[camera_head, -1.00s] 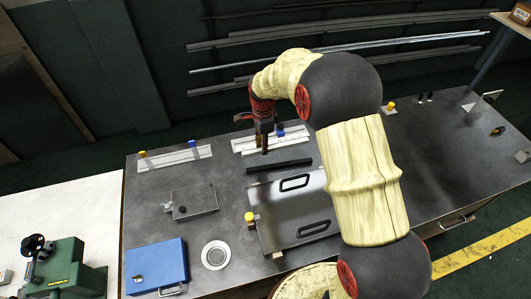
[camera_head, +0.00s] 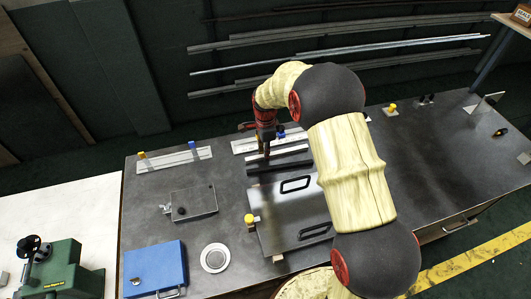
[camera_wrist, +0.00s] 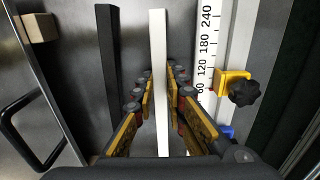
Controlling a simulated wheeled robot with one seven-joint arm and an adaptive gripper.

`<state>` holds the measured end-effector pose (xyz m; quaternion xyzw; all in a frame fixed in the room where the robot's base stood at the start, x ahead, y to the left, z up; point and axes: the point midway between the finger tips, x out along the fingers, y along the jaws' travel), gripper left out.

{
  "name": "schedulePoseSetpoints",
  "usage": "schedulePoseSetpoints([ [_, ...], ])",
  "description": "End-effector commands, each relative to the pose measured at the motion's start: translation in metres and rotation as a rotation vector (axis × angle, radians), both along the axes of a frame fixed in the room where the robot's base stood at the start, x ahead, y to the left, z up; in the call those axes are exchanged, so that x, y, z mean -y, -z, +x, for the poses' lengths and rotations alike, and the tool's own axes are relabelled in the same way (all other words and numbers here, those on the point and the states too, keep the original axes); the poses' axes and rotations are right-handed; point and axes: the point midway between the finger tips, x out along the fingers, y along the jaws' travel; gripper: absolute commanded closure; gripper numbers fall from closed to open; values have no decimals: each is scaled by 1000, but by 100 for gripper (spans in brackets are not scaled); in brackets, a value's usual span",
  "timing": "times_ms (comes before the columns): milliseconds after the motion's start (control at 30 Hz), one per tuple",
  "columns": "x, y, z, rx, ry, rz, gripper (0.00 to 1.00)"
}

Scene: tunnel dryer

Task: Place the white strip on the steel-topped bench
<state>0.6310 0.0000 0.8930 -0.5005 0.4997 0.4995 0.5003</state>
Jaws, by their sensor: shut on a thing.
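The white strip (camera_wrist: 158,85) stands out in the middle of the wrist view, long and narrow, running up the picture between my fingers. My gripper (camera_wrist: 159,75) is shut on it, with a finger pad on each side. In the head view my gripper (camera_head: 266,152) points down over the back part of the grey metal-topped bench (camera_head: 420,145), near a black bar (camera_wrist: 108,75). The bar lies left of the strip in the wrist view, with a gap between them. I cannot tell how high the strip is above the bench.
A white ruler (camera_wrist: 208,45) with a yellow clamp (camera_wrist: 229,83) lies close right of the strip. A steel plate with black handles (camera_head: 280,222) is in front. A grey box (camera_head: 195,203), blue case (camera_head: 155,267) and round dish (camera_head: 215,257) stand left. Right of my arm is mostly clear.

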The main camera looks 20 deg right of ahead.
Motion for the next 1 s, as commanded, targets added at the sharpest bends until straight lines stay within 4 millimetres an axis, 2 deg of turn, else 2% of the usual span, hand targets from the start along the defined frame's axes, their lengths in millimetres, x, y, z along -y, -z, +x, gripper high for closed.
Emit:
schedulePoseSetpoints([
  [333,0,1,0,-1,0,0,69],
  [667,0,-2,0,0,0,0,69],
  [767,0,-12,0,1,0,0,69],
  [1000,0,-60,1,3,0,0,69],
])
